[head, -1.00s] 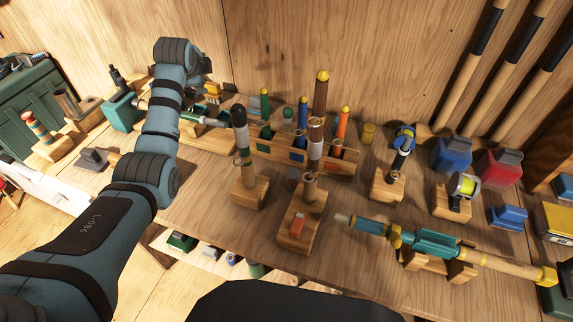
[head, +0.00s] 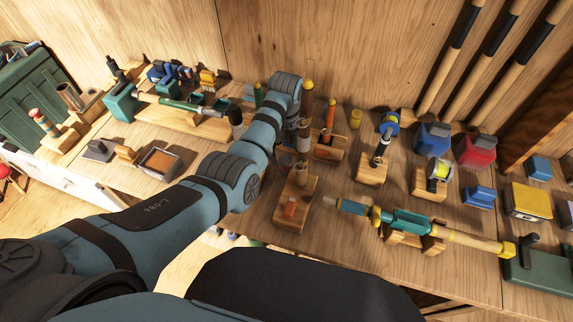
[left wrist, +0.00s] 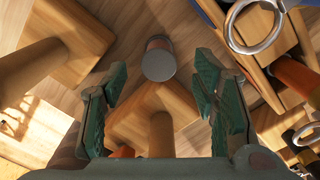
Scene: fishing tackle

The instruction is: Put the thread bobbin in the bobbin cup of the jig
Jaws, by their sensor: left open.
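I cannot tell for sure which part is the bobbin or the cup. In the left wrist view, a cylinder with a grey round top and reddish side (left wrist: 158,60) shows between the spread green fingers of my left gripper (left wrist: 161,67). The gripper is open, and no contact shows. A tan post (left wrist: 162,138) stands on the wood below it.
A thick tan post (left wrist: 30,62) on another block is close left of the fingers in the wrist view. A metal ring (left wrist: 255,25) is close on the right. A teal rod (head: 405,222) lies on a stand at the right. Reels and boxes stand farther right.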

